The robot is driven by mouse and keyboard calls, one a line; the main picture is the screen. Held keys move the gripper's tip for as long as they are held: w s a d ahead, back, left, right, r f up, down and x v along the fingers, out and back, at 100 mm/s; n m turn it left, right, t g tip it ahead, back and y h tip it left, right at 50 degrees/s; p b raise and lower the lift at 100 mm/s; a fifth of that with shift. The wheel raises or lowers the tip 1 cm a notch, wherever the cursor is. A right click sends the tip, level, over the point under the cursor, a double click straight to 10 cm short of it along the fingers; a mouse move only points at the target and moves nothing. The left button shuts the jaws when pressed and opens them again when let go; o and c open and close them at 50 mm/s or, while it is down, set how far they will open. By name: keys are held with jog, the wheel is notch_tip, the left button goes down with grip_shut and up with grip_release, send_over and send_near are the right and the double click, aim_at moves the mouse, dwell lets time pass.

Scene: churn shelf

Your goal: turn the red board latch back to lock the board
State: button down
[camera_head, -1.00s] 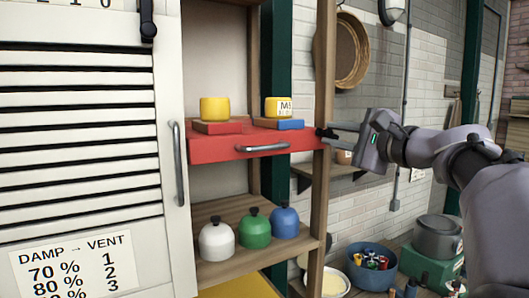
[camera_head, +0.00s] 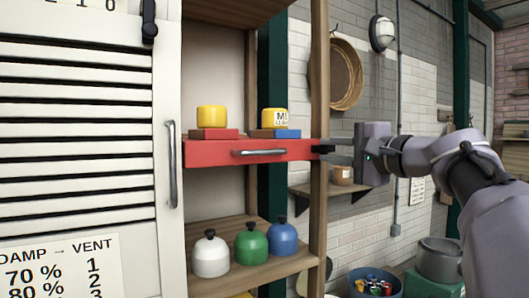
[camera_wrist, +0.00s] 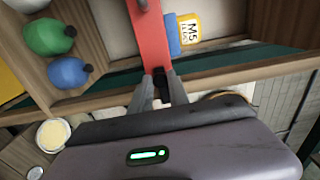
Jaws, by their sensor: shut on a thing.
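The red board (camera_head: 250,151) spans the shelf bay, with a grey handle (camera_head: 259,152) on its front. It also shows in the wrist view (camera_wrist: 150,38). The board latch (camera_head: 320,149) is a small dark piece at the board's right end, by the wooden post. My gripper (camera_head: 328,150) comes in from the right and is shut on it. In the wrist view my fingers (camera_wrist: 161,76) close around the dark latch (camera_wrist: 160,84) at the end of the board. The fingers hide much of the latch, so its exact angle is unclear.
Two yellow tubs (camera_head: 211,117) (camera_head: 274,118) stand on red and blue blocks on the board. White, green and blue kettle-like pots (camera_head: 211,256) (camera_head: 250,246) (camera_head: 282,237) stand on the shelf below. A white louvred door (camera_head: 80,140) is at left. A wooden post (camera_head: 319,210) borders the bay.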

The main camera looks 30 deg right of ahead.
jog(key=c, duration=1.3)
grip_release()
jog(key=s, duration=0.5)
jog(key=s+d, duration=0.1)
jog(key=s, duration=1.1)
jog(key=shift+s+d, duration=0.15)
jog(key=shift+d, duration=0.05)
jog(key=shift+f, duration=0.1)
